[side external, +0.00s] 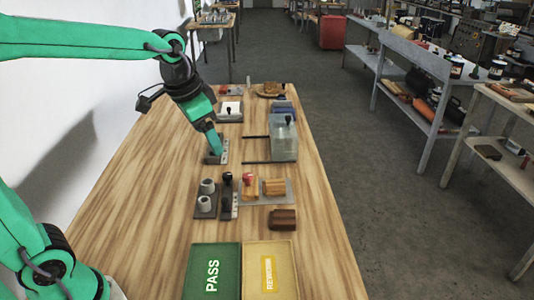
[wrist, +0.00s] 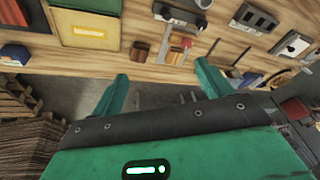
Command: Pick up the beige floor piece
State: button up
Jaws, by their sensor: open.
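My gripper (side external: 214,143) points down at the grey slotted block (side external: 223,155) on the left half of the wooden table in the side external view. In the wrist view my gripper (wrist: 162,86) has its two green fingers wide apart with nothing between them. I cannot tell for certain which piece is the beige floor piece.
A dark brown block (side external: 282,219) lies in front of the plate. A green PASS tray (side external: 199,257) and a yellow REWORK tray (side external: 282,252) are at the near end. A clear box (side external: 284,143) stands right of the gripper. Bare wood lies along the table's left side.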

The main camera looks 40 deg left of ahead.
jog(key=w+f+m+g, duration=0.1)
jog(key=w+f, duration=0.2)
jog(key=w, duration=0.4)
jog(key=w+f+m+g, duration=0.1)
jog(key=w+f+m, duration=0.1)
jog(key=w+f, duration=0.3)
jog(key=m+g, duration=0.2)
send_near(274, 184)
jog(key=shift+s+d+f, duration=0.15)
jog(key=shift+s+d, duration=0.15)
jog(key=shift+s, duration=0.2)
jog(key=shift+w+f+m, duration=0.2)
jog(key=shift+f+m, duration=0.1)
jog(key=shift+f, duration=1.4)
jog(key=shift+w+a+f, duration=0.1)
jog(key=shift+f, duration=1.2)
jog(key=shift+a+f, duration=0.1)
jog(key=shift+f, duration=1.2)
jog(key=c, duration=1.1)
